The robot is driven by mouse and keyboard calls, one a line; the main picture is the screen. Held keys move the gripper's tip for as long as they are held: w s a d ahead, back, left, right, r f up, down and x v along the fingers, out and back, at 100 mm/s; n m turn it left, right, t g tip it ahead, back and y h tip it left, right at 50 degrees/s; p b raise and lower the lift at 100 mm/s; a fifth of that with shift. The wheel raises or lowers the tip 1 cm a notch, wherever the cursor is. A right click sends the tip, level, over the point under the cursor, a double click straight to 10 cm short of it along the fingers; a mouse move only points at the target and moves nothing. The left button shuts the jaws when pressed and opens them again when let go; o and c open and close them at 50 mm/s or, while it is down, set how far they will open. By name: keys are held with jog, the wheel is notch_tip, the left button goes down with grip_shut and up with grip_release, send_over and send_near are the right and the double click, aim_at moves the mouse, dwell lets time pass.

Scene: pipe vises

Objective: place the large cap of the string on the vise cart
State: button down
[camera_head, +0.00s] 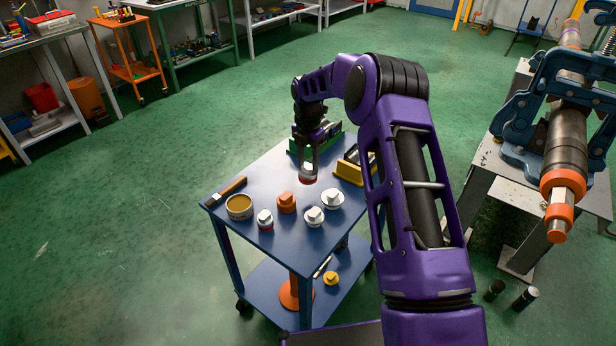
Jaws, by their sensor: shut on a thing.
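My gripper (308,164) points down over the back part of a blue cart (262,258). It is shut on a small white cap with a red rim (308,178). I cannot tell whether this cap touches the cart top. Several other caps stand on the cart: an orange one (286,203), a white and red one (265,219), a white one (314,217) and another white one (332,199). A long dark pipe (566,140) with orange ends lies in blue vises (518,122) on a grey stand (484,190) at the right.
The cart also carries a tin (239,206), a brush (227,191), a green holder (330,133) and a yellow holder (349,172). A yellow cap (330,278) lies on its lower shelf. Dark cylinders (525,298) stand on the floor at right. Green floor at left is clear.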

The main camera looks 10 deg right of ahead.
aim_at(308, 166)
jog(key=shift+f, duration=2.5)
jog(key=shift+f, duration=0.15)
jog(key=shift+c, duration=1.8)
grip_release()
notch_tip(308, 166, up, 12)
jog(key=shift+r, duration=0.15)
